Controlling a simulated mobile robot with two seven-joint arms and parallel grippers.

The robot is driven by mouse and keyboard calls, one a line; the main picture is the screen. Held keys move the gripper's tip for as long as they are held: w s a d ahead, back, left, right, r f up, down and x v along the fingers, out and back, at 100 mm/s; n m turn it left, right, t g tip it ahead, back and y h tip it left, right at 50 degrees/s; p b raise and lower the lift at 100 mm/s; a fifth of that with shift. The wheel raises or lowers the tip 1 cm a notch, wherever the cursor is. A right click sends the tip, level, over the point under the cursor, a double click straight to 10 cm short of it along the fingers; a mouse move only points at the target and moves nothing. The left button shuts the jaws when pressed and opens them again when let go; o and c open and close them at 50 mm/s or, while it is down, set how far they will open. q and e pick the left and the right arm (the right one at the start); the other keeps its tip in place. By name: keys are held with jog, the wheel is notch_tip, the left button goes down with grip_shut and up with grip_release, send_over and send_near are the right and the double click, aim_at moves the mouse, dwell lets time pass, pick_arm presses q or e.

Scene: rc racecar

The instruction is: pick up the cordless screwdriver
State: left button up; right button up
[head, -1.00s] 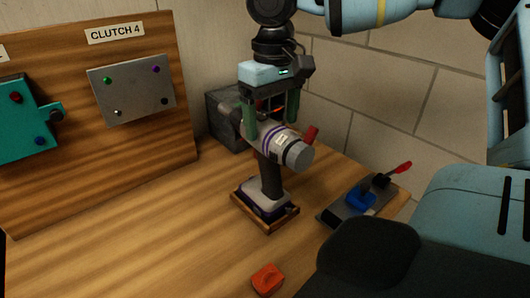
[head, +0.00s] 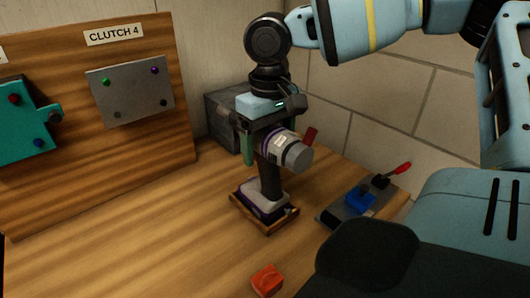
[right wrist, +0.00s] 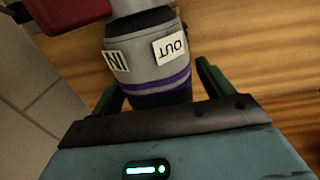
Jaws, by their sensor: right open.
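The cordless screwdriver (head: 270,180) stands upright in a small wooden tray (head: 268,228) on the bench. It has a grey and white body with purple bands, a dark handle and a grey round front end. My right gripper (head: 270,148) is open above it, its green fingers pointing down on either side of the body. In the right wrist view the screwdriver (right wrist: 150,62) lies between the fingers (right wrist: 158,85), with labels "IN" and "OUT" on its body. Part of the far finger is hidden behind the screwdriver in the head view. My left gripper is not in view.
A grey plate with a blue part and a red-tipped lever (head: 360,200) lies to the right. An orange block (head: 267,280) is near the front. A grey box (head: 225,118) stands behind. A wooden board labelled "CLUTCH 4" (head: 60,190) is at left. The bench's left front is clear.

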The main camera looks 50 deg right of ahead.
jog(key=shift+f, duration=0.25)
dwell(0.3)
jog(key=shift+r, duration=0.1)
jog(key=c, duration=1.5)
jog(key=shift+o, duration=0.2)
jog(key=shift+w+r, duration=0.1)
jog(key=shift+r, duration=0.35)
notch_tip(320, 180, up, 10)
jog(key=shift+f, duration=0.15)
jog(key=shift+p, duration=0.3)
